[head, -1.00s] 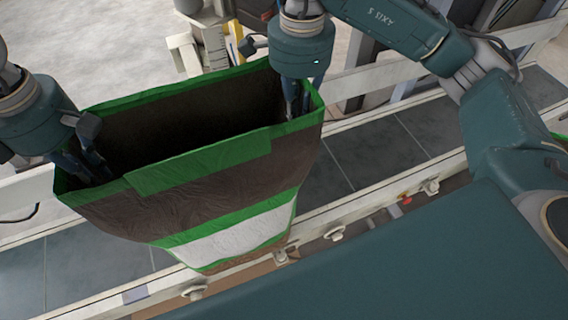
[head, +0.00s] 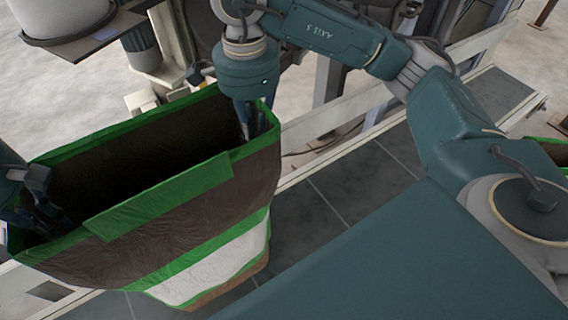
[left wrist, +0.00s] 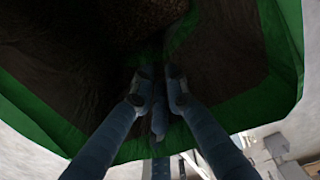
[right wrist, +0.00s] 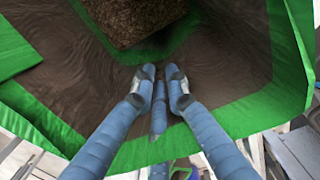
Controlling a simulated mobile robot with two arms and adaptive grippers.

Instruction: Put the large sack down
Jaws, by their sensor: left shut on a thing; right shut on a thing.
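The large sack (head: 200,215) is brown with green bands and a white panel, its mouth open and facing up. It hangs upright between my two grippers, in front of the grey conveyor. My left gripper (head: 40,205) is shut on the sack's left end at the rim, and my right gripper (head: 246,128) is shut on the right end. In the left wrist view the left fingers (left wrist: 158,85) pinch the sack wall. In the right wrist view the right fingers (right wrist: 160,85) do the same, with brown contents (right wrist: 135,18) deep inside.
A grey conveyor (head: 350,185) with pale side rails runs diagonally behind the sack. Another green and brown sack (head: 552,150) shows at the right edge. Machinery and a white container (head: 65,15) stand at the back. Pale floor (head: 60,85) is open beyond.

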